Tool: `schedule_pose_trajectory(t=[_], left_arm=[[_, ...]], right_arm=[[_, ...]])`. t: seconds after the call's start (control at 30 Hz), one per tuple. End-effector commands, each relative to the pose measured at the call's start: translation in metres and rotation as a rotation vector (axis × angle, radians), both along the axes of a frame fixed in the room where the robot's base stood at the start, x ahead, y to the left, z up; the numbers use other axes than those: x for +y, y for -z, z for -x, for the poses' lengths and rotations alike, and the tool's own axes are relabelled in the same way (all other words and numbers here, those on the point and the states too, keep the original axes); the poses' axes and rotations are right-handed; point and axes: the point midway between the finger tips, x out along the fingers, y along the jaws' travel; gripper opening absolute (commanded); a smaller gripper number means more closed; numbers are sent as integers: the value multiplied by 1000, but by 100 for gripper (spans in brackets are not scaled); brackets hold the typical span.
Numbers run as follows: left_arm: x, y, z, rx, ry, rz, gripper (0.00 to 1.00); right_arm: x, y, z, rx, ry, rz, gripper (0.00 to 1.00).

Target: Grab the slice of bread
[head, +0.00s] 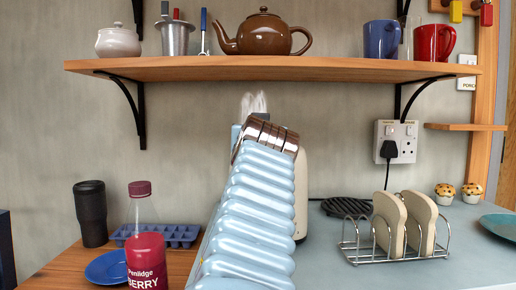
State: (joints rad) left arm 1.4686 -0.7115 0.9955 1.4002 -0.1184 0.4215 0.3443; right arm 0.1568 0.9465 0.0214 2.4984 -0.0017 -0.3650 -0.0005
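A slice of bread (390,222) stands upright in a wire toast rack (356,250) on the grey-blue worktop, right of centre in the head view. A second slice of bread (421,222) stands in the same rack, just to its right. Both lean slightly and are apart from each other. Neither of my grippers can be made out in this view. A large light-blue ribbed form with a chrome band rises from the bottom edge through the middle; I cannot tell whether it is part of me. It hides most of a pale appliance (301,190) behind it.
A bottle (146,255), dark tumbler (90,213), blue plate (105,268) and blue tray (178,236) stand at left. Right of the rack are two small muffin-like items (458,193) and a teal plate (500,226). A black trivet (345,207) lies behind. A wooden shelf (270,68) overhangs.

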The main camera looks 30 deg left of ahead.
Motion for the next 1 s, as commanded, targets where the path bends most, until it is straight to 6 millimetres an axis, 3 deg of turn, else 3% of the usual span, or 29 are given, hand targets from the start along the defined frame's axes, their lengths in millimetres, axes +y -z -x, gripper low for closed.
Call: schedule_pose_trajectory(t=[0.17,0.43,1.0], left_arm=[[0,0,0,0,0,0,42],[0,0,0,0,0,0,1],[5,-4,7,-1,1,0,0]], right_arm=[[0,1,0,0,1,0,0],[0,1,0,0,1,0,0],[0,0,0,0,0,0,0]])
